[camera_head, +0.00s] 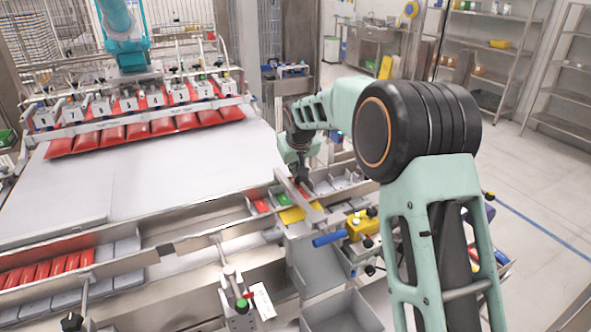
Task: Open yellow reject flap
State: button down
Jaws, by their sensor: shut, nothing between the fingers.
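A flat yellow piece (297,214), which looks like the reject flap, lies in the narrow channel at the right end of the machine. A slanted grey metal bar crosses just above it and hides part of it. My gripper (304,184) points down over the channel, just behind the yellow piece and close to the bar. Its fingers are dark, small and partly hidden; they look shut with nothing held. I cannot tell whether they touch the bar or the flap.
A yellow block (361,227) with a blue handle (328,239) stands right of the flap. Grey bins (342,312) sit below. A red item (261,206) lies in the channel. The grey table (180,170) is largely clear.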

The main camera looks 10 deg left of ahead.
jog(key=v, duration=1.2)
jog(key=shift+d, duration=0.1)
